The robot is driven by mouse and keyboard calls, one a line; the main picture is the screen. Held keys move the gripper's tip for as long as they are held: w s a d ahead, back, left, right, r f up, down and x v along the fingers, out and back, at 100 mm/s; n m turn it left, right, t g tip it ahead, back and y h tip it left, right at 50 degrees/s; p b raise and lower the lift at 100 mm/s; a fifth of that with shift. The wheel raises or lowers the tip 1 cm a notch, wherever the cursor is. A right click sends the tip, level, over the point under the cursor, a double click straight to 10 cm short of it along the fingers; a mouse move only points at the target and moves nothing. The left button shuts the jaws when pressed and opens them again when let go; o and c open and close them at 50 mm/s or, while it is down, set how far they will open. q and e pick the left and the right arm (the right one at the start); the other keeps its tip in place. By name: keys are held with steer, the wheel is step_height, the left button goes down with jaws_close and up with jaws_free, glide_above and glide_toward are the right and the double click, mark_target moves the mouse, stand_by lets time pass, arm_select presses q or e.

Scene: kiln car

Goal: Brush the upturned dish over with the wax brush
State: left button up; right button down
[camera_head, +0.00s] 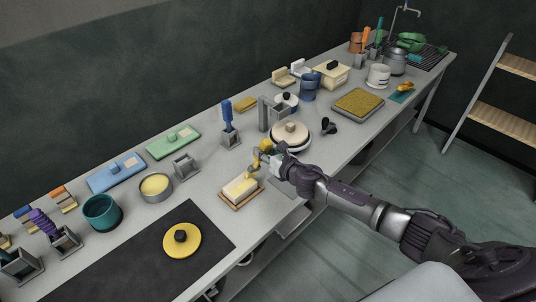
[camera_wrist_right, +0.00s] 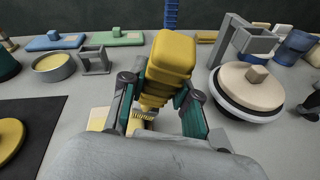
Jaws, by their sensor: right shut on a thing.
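My right gripper (camera_head: 273,158) is shut on a brush with a thick yellow handle (camera_wrist_right: 170,62), which also shows in the head view (camera_head: 265,145). The brush's lower end points down, near a cream block (camera_head: 240,187) on a small wooden board; whether they touch cannot be told. A round cream dish with a small block-shaped knob on top (camera_head: 290,131) sits upside down on a dark-edged round stand, behind and right of the gripper; the wrist view shows it at right (camera_wrist_right: 250,86). The brush is apart from it. My left gripper is not in view.
A grey upright bracket (camera_head: 264,113) stands behind the dish. A pan of yellow stuff (camera_head: 155,186), a grey holder (camera_head: 186,166) and a teal pot (camera_head: 101,212) stand left. A yellow disc with a black knob (camera_head: 182,240) lies on a dark mat (camera_head: 120,268). A black knobbed tool (camera_head: 328,126) lies right of the dish.

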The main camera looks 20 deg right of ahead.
steer(key=shift+s+a, duration=0.1)
steer(key=shift+a, duration=0.1)
stand_by(0.6)
steer(key=shift+a, duration=0.15)
steer(key=shift+r+p, duration=0.1)
steer(key=shift+p, duration=0.2)
steer(key=shift+a, duration=0.1)
steer(key=shift+s+a+r+p, duration=0.15)
steer(key=shift+a+p, duration=0.2)
steer(key=shift+a, duration=0.9)
steer(key=shift+s+a+f+p, duration=0.1)
steer(key=shift+a+p, duration=0.2)
steer(key=shift+a, duration=0.95)
steer(key=shift+r, duration=0.1)
